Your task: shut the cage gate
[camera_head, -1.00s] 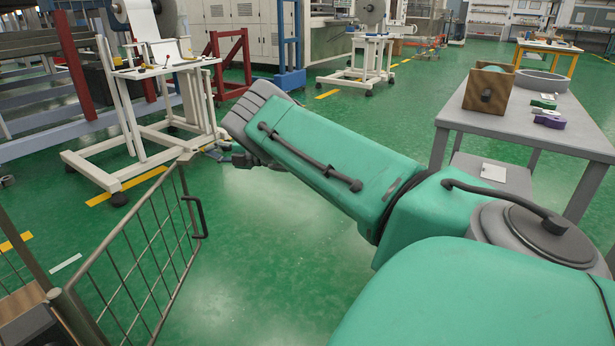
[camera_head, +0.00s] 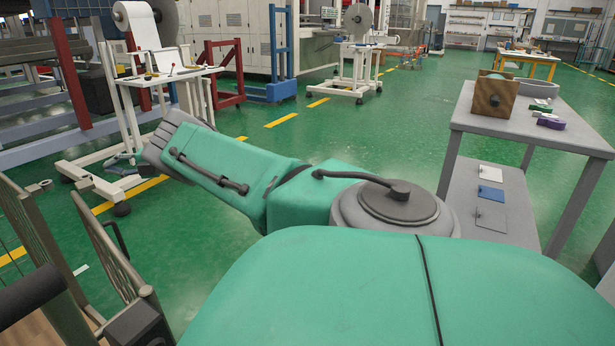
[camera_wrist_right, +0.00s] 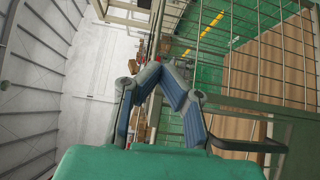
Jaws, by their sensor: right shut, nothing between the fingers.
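The cage gate (camera_head: 106,245) is a narrow mesh panel at the lower left of the head view, seen steeply from the side. Its dark handle (camera_head: 117,238) faces right. A cage post (camera_head: 42,235) stands left of the gate; a gap shows between them. My right gripper (camera_head: 122,163) lies beyond the gate's far end, partly hidden by my wrist. The right wrist view shows its fingers (camera_wrist_right: 163,70) shut and empty. There, a mesh panel (camera_wrist_right: 262,72) and a dark bar (camera_wrist_right: 245,145) appear at right; contact cannot be told. My left gripper is out of view.
A white wheeled stand (camera_head: 165,75) with a roll is close behind my right gripper. A grey table (camera_head: 540,128) with a wooden box (camera_head: 494,95) stands at right. The green floor (camera_head: 370,130) between them is open.

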